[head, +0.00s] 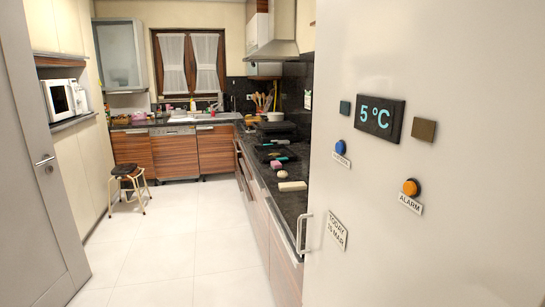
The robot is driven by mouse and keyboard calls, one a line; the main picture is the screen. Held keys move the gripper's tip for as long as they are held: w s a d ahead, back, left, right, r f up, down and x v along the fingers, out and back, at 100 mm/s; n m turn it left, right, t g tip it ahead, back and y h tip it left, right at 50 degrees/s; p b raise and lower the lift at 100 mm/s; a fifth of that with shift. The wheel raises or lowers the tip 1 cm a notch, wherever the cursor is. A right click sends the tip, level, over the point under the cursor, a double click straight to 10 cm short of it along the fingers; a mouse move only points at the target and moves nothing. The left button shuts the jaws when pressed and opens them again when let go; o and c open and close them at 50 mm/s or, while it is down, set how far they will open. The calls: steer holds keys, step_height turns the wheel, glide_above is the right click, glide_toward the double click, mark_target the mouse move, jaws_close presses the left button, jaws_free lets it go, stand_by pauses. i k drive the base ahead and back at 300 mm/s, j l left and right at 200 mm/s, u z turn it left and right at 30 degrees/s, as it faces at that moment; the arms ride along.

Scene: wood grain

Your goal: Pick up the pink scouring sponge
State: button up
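A small pink item (276,164) lies on the dark right-hand counter, partway along it; it may be the pink scouring sponge, but it is too small to be sure. A round pale pink-beige item (282,174) lies just nearer to me, and a flat cream block (292,186) nearer still. Another pink thing (139,116) stands on the far counter at the back left; its kind is unclear. My gripper is not in view.
A large pale panel (440,220) with a 5 °C display (380,118) fills the right side. A grey door (35,170) stands at left. A stool (128,185) is by the left wall. The white tiled floor (180,245) between is clear.

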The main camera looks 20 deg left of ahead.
mark_target(276, 165)
steer(key=i+j, duration=0.15)
steer(key=j, duration=0.2)
steer(key=i+j, duration=0.15)
steer(key=j, duration=0.2)
steer(key=i+j, duration=0.15)
steer(key=j, duration=0.25)
steer(key=i+j, duration=0.2)
steer(key=j, duration=0.15)
